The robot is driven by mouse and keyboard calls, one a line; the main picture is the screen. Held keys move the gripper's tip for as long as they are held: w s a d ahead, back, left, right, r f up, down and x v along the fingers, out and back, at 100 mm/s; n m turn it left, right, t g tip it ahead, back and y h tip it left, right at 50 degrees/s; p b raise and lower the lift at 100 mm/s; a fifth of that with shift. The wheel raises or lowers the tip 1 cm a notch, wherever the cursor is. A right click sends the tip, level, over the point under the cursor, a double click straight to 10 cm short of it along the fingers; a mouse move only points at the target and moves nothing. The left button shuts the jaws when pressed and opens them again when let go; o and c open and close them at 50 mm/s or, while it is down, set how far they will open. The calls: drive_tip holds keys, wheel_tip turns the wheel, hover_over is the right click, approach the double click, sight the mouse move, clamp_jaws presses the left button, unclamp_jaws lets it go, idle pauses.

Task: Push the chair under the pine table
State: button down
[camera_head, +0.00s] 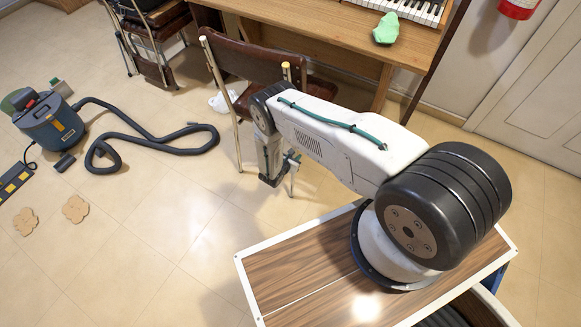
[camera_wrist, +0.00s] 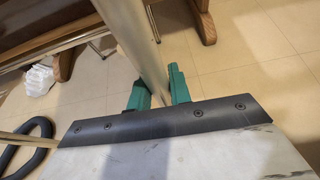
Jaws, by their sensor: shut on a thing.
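The chair (camera_head: 243,60) has a brown back and seat on pale metal tubes. It stands at the front of the pine table (camera_head: 300,14), its back towards the open floor and its seat partly hidden by my arm. My gripper (camera_head: 278,172) is low at the chair's near right side. In the wrist view its two green fingers (camera_wrist: 159,90) are closed around a pale chair tube (camera_wrist: 142,50). The tube's lower end is hidden behind the gripper.
A keyboard (camera_head: 410,8) and a green lump (camera_head: 386,28) lie on the table. A blue vacuum cleaner (camera_head: 50,122) and its dark hose (camera_head: 150,142) lie left. A white crumpled thing (camera_head: 222,101) is beside the chair. Another chair (camera_head: 150,35) stands behind left. Front-left floor is mostly clear.

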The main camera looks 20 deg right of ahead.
drive_tip(key=w+d, duration=0.9)
drive_tip(key=shift+w+d+r, duration=0.25)
drive_tip(key=shift+w+r, duration=0.05)
drive_tip(key=shift+w, duration=0.05)
idle(1.1)
drive_tip(key=c, duration=1)
unclamp_jaws()
drive_tip(key=shift+s+f, duration=0.15)
drive_tip(key=shift+s+a, duration=0.1)
drive_tip(key=shift+s, duration=0.05)
drive_tip(key=s+a, duration=0.5)
drive_tip(key=a, duration=0.3)
drive_tip(key=shift+s, duration=0.35)
drive_tip(key=shift+f, duration=0.1)
